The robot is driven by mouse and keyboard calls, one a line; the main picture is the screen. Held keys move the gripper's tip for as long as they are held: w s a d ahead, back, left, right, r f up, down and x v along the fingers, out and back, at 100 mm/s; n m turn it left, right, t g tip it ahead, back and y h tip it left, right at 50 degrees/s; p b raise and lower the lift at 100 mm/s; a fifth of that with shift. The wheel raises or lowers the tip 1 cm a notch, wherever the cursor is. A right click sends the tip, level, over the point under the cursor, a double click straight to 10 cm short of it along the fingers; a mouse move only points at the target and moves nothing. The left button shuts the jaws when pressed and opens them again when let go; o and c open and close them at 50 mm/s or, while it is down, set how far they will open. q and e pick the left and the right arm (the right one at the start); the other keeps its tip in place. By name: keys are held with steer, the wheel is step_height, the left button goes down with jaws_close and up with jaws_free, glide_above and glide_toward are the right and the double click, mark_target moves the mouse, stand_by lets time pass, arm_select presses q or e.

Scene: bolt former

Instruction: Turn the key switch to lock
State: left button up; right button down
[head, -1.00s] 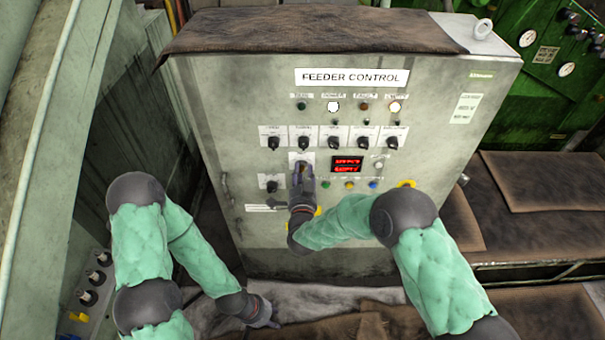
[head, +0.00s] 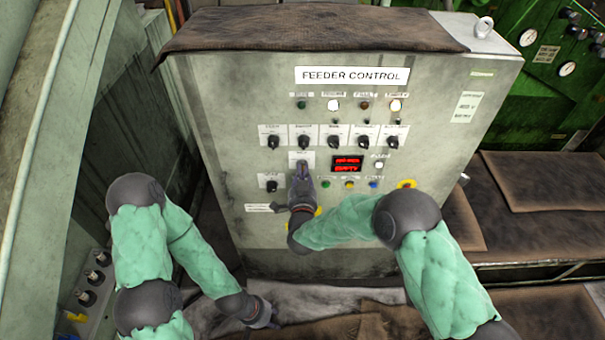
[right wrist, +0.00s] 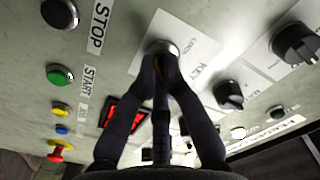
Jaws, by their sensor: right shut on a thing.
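The key switch (right wrist: 161,47) is a round metal switch on a white plate lettered KEY, in the right wrist view. My right gripper (right wrist: 165,62) has its two fingertips closed together on it, hiding most of the key. In the head view, my right gripper (head: 302,168) reaches up to the front of the grey feeder control cabinet (head: 220,100), just below the white key plate (head: 302,155). The key's exact angle is hidden by the fingers. My left gripper (head: 274,324) hangs low, near the cloth below the cabinet; its fingers are too small to read.
A row of black selector knobs (head: 333,142) sits above the key plate. A red display (head: 346,164) and coloured push buttons (head: 349,184) lie close to its right. A red-and-yellow emergency stop (head: 406,185) is farther right. Brown cloth (head: 540,180) covers surfaces at right.

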steer(key=shift+r+n+p, duration=0.15)
steer(key=shift+n+p, duration=0.15)
steer(key=shift+n, duration=7.1)
steer(key=c, duration=1.4)
jaws_free()
steer(key=shift+o, duration=0.2)
